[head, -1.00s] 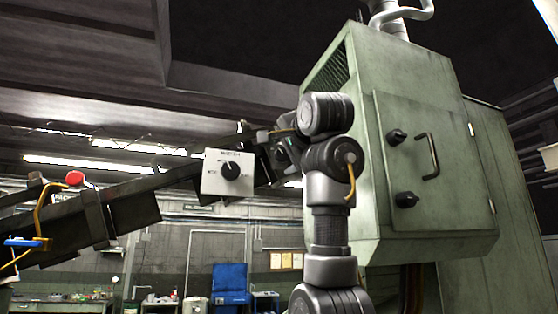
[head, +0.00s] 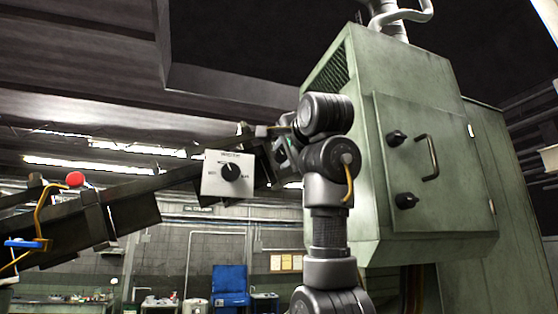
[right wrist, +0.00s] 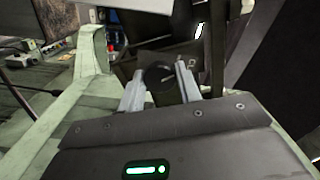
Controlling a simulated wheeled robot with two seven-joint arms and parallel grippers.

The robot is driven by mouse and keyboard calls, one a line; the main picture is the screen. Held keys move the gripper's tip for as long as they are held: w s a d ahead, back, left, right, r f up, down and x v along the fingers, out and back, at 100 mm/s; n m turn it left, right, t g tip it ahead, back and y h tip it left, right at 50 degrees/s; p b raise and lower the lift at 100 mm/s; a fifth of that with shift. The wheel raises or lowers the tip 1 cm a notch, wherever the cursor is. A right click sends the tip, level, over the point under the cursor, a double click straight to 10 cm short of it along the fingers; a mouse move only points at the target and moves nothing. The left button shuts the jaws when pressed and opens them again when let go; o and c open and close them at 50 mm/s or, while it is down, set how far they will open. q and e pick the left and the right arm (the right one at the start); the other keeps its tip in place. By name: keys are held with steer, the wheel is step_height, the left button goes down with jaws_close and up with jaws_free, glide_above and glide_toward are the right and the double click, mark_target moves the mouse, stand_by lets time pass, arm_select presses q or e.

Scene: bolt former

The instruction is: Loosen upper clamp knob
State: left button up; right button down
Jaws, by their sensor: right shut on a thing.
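A round black knob (right wrist: 158,74) shows in the right wrist view, in front of a dark bracket. My right gripper (right wrist: 160,88) has a pale finger on each side of it and is shut on it. In the head view my right arm rises in the middle, and its gripper (head: 277,151) points left at the sloping dark chute, mostly hidden behind the wrist. The held knob cannot be made out there. The green cabinet door carries an upper black knob (head: 397,138) and a lower black knob (head: 405,200), both untouched. My left gripper is not in view.
A white box with a black dial (head: 230,172) hangs at the chute (head: 130,208), just left of the gripper. The green cabinet (head: 420,215) stands close on the right. A red button (head: 75,179) sits on the chute's left part.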

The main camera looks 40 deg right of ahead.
steer(key=m, duration=0.3)
steer(key=shift+m, duration=0.4)
steer(key=m+b, duration=0.1)
steer(key=m, duration=0.1)
steer(key=shift+f+m, duration=0.1)
steer(key=shift+m, duration=0.3)
steer(key=m, duration=0.2)
steer(key=shift+m, duration=0.4)
steer(key=c, duration=0.8)
jaws_free()
steer(key=shift+c, duration=0.2)
steer(key=b+v, duration=0.4)
steer(key=v, duration=0.4)
